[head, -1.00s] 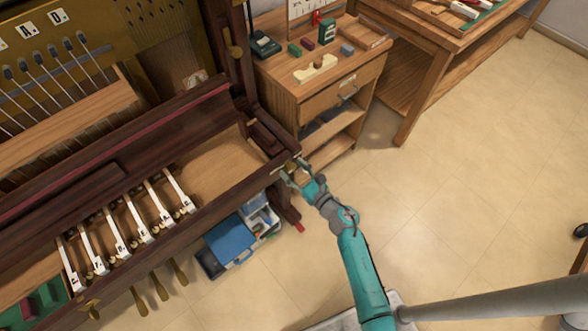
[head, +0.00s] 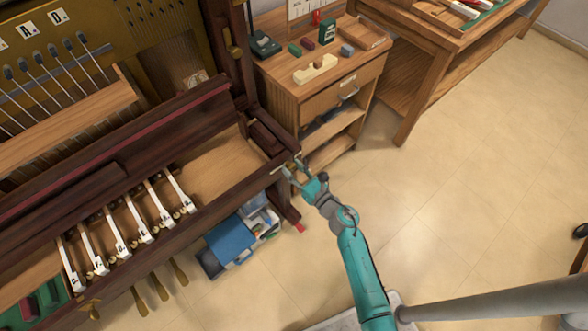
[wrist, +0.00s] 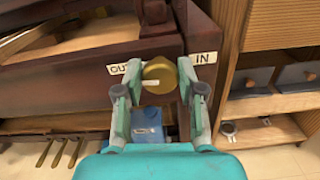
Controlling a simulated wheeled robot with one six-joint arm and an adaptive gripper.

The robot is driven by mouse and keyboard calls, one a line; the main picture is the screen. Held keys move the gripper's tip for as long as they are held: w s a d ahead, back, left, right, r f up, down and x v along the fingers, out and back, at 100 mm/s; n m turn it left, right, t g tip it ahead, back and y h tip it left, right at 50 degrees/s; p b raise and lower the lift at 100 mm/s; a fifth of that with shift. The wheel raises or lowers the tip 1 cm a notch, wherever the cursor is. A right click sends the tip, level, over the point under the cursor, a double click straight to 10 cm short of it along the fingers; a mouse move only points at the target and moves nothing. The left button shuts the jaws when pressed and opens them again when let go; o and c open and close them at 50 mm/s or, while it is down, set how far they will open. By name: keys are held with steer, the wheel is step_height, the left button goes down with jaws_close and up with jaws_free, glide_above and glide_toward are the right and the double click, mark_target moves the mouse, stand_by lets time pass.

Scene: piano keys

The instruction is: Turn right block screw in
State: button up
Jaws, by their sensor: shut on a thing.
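The right block screw is a round brass knob (wrist: 159,77) on the dark wooden front of the piano, in the middle of the wrist view. A pale mark shows on its face. An "OUT" label (wrist: 117,69) is to its left and an "IN" label (wrist: 204,58) to its right. My gripper (wrist: 159,69) has one finger on each side of the knob and is shut on it. In the head view my gripper (head: 291,169) is at the right end of the piano's front rail (head: 235,182), and the knob is mostly hidden there.
Several white keys (head: 160,204) stand left of my gripper. A blue case (head: 230,238) lies on the floor below the piano. A wooden cabinet (head: 333,92) with small items on top stands behind and to the right. The floor at right is open.

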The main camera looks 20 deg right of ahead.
steer(key=m, duration=0.9)
steer(key=shift+d+f+m, duration=0.1)
steer(key=shift+d+m, duration=0.05)
steer(key=shift+m, duration=0.25)
steer(key=m, duration=0.4)
steer(key=shift+f+m, duration=0.1)
steer(key=shift+m, duration=0.2)
steer(key=m, duration=0.4)
steer(key=shift+f, duration=0.1)
steer(key=m, duration=1.3)
steer(key=shift+f, duration=0.15)
steer(key=shift+m, duration=1.6)
